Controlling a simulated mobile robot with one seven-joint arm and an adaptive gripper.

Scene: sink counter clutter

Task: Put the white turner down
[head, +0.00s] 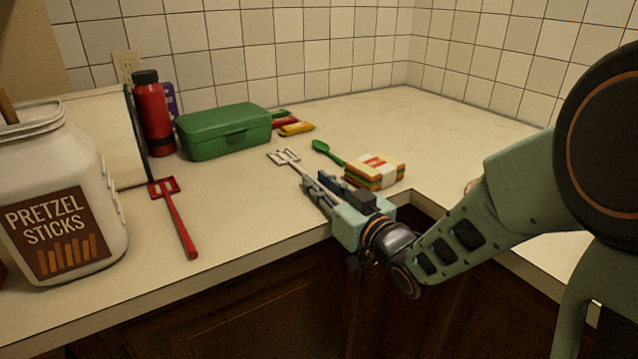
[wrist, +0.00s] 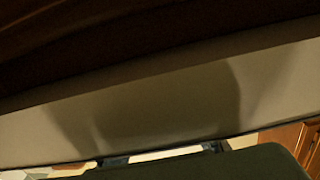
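The white turner (head: 284,157) is over the counter in the middle of the head view, its slotted head pointing to the back left. Its handle runs back between the fingers of my gripper (head: 318,187). My gripper is at the counter's front edge, low over the top. The two fingers show on either side of the handle, but I cannot tell whether they press on it. I cannot tell whether the turner head touches the counter. In the wrist view the fingertips (wrist: 164,154) show small and apart at the bottom; the turner is not clear there.
A wrapped sandwich (head: 375,170) and green spoon (head: 322,147) lie just beyond my gripper. A green lunch box (head: 224,131), red bottle (head: 153,115), red turner (head: 178,220) and pretzel jar (head: 60,200) stand or lie left. Counter (head: 240,200) is clear between the red turner and my gripper.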

